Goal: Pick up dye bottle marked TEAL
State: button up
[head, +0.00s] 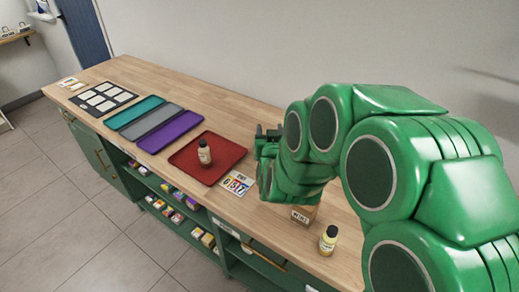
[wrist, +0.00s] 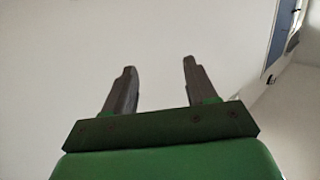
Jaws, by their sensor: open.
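A small bottle with a black cap (head: 204,153) stands upright on the red tray (head: 228,149); its label is too small to read. A second bottle, pale yellow with a black cap (head: 328,240), stands near the counter's front edge at the right, and its label cannot be read either. I cannot tell whether either one is marked TEAL. My gripper (head: 268,132) is above the back part of the counter, right of the red tray and apart from both bottles. In the wrist view its two fingers (wrist: 158,75) are spread, with nothing between them and plain wall behind.
Teal (head: 135,111), grey (head: 157,125) and purple (head: 170,138) trays lie left of the red tray. A numbered card (head: 238,184) lies right of it. A wooden block with lettering (head: 304,214) is partly hidden by my arm. Shelves below the counter (head: 110,72) hold small boxes.

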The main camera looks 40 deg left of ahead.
jog(key=shift+a+f+t, duration=0.5)
jog(key=shift+a+f, duration=1)
jog(key=shift+f, duration=2.7)
jog(key=shift+y, duration=0.3)
jog(key=shift+x, duration=3)
jog(key=shift+s+a, duration=0.1)
jog(key=shift+a, duration=0.05)
jog(key=shift+c, duration=0.3)
jog(key=shift+r, duration=0.1)
grip_shut()
